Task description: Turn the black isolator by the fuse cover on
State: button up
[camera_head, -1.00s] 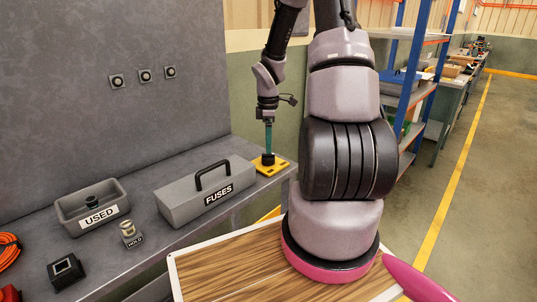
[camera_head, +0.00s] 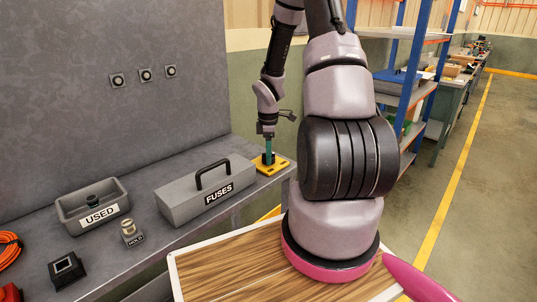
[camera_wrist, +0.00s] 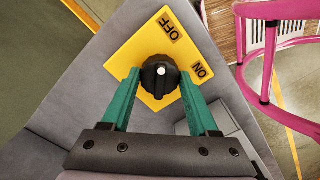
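The black isolator is a round knob (camera_wrist: 160,76) on a yellow plate (camera_wrist: 122,58) marked OFF and ON. A white mark shows near the knob's middle; I cannot tell clearly which label it points to. In the head view the yellow plate (camera_head: 280,164) sits at the bench's right end, beyond the fuse cover, a grey box labelled FUSES (camera_head: 180,205) with a black handle. My gripper (camera_wrist: 160,74) is open, its teal fingers on either side of the knob. I cannot tell whether they touch it. In the head view my gripper (camera_head: 268,151) points down at the plate.
An orange cable (camera_head: 8,248) lies at the far left. A grey panel (camera_head: 100,120) rises behind. Blue shelving (camera_head: 410,80) stands right.

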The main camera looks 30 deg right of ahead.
jog(key=shift+m, duration=0.4)
jog(key=m, duration=0.8)
jog(key=shift+m, duration=0.3)
jog(key=m, duration=0.4)
jog(key=shift+m, duration=2.2)
jog(key=o, duration=1.4)
